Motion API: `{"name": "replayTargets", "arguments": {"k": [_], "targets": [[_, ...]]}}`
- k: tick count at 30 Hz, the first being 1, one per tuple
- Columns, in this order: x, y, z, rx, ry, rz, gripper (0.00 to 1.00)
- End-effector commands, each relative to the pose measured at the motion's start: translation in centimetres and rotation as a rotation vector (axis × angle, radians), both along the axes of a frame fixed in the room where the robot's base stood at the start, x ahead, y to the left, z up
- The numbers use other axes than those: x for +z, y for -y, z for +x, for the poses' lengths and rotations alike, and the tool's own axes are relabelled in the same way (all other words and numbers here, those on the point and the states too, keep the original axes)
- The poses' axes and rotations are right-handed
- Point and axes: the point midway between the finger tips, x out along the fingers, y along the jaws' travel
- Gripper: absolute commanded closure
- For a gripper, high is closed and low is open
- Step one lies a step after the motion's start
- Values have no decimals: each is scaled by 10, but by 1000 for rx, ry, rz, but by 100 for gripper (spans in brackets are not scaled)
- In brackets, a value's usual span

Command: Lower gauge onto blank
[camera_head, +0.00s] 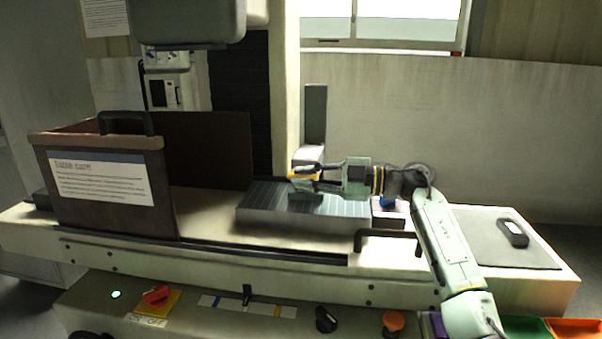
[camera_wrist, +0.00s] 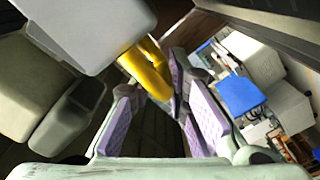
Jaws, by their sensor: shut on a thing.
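My gripper (camera_head: 318,177) reaches in from the right and is shut on a yellow piece (camera_head: 300,176), which I take to be the gauge. The gauge is over a flat grey ribbed plate (camera_head: 262,203). A small dark grey block (camera_head: 305,197) shows just under my gripper on that plate; it may be the blank. I cannot tell whether gauge and block touch. A pale block (camera_head: 308,154) stands right behind the gauge.
A dark upright bar (camera_head: 316,112) rises behind my gripper. A dark handle (camera_head: 388,234) juts up at the plate's front right. A grey mat (camera_head: 480,242) with a dark object (camera_head: 513,233) lies right.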

Motion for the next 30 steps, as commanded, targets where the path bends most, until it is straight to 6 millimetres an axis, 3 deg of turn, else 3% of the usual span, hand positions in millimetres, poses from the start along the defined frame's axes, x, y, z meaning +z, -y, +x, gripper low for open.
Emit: {"name": "replayTargets", "arguments": {"k": [11,12,18,30], "targets": [[-2,-2,-3,16,-11,7,100],[-2,-2,-3,16,-11,7,82],[0,-2,-3,15,-6,6,69],[1,7,-4,11,-2,5,69]]}}
